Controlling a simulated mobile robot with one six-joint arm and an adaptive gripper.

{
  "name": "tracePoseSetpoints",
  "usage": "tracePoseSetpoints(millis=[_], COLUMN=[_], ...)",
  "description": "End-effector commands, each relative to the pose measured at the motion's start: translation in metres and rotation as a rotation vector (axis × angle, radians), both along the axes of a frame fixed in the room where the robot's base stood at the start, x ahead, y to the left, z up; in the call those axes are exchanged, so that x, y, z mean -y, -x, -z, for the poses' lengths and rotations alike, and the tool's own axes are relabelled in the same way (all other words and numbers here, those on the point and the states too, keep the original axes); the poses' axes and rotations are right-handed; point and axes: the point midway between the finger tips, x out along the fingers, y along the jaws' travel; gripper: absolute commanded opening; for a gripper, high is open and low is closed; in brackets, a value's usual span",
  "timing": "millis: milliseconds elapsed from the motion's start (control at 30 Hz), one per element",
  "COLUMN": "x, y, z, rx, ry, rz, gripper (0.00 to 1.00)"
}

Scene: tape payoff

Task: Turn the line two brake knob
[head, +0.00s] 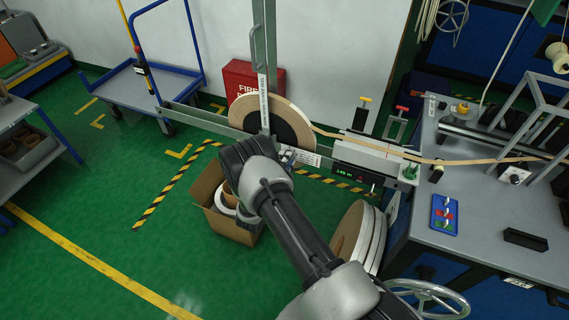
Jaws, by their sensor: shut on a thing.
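A large reel of tan tape (297,112) with a dark hub stands upright on the grey payoff stand (264,50). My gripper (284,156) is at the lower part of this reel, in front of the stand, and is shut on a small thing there. My wrist hides most of the fingers. The line two brake knob is not clearly seen; its place at the hub is largely covered by my wrist, and I cannot tell how it is turned. The tan tape strip (440,160) runs from the reel to the right, over the grey guide unit (365,160).
A cardboard box (225,225) with rolls stands below my arm. Several spare reels (355,240) lean at its right. A grey workbench (490,210) fills the right side. A blue cart (150,85) and red fire box (240,80) stand behind.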

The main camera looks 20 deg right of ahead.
Motion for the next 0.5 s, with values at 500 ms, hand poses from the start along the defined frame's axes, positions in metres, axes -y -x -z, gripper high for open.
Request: tracePoseSetpoints(millis=[500], x=[0.0002], y=[0.0000], z=[0.0013], rx=[0.317], ry=[-0.315], rz=[0.000], gripper=[0.00])
